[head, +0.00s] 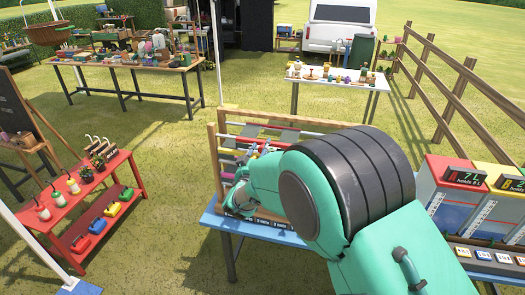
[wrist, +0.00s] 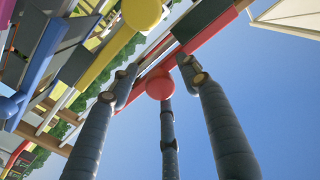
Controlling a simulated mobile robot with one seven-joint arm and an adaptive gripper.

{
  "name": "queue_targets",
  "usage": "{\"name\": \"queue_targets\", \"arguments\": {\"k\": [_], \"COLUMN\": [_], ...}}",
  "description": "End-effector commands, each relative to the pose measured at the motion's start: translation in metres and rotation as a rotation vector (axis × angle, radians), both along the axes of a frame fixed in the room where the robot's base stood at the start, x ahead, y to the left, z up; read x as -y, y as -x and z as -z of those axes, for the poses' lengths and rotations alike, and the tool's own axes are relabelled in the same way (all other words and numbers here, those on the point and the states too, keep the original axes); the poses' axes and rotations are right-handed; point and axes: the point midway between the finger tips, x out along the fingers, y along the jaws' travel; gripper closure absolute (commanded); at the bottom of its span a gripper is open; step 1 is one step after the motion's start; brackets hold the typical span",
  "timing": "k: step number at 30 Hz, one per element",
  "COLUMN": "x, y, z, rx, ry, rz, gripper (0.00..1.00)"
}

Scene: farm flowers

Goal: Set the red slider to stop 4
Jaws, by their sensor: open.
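The red slider's round knob (wrist: 160,85) shows in the middle of the wrist view, in front of a long red bar (wrist: 205,35). My gripper (wrist: 157,74) is open, its three dark fingers spread around the knob. I cannot tell whether any finger touches it. In the head view the slider frame (head: 212,150), with wooden posts and coloured bars, stands on a blue table (head: 212,220). My gripper (head: 240,197) is at its front, and my teal arm hides much of the frame. The red slider's stop cannot be read.
A yellow knob (wrist: 142,12) and a blue knob (wrist: 9,106) are close by in the wrist view. A red shelf (head: 65,213) stands at the left, and red and yellow boxes (head: 450,195) at the right. Open grass lies behind the frame.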

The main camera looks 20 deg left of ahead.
Motion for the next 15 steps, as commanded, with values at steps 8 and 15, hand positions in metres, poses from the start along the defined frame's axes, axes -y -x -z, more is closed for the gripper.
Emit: {"name": "queue_targets", "arguments": {"k": [8, 15], "x": [0.0, 0.0001], "y": [0.0, 0.0002], "z": [0.0001, 0.0002], "rx": [0.0, 0.0], "ry": [0.0, 0.0], "rz": [0.0, 0.0], "gripper": [0.61, 1.0]}}
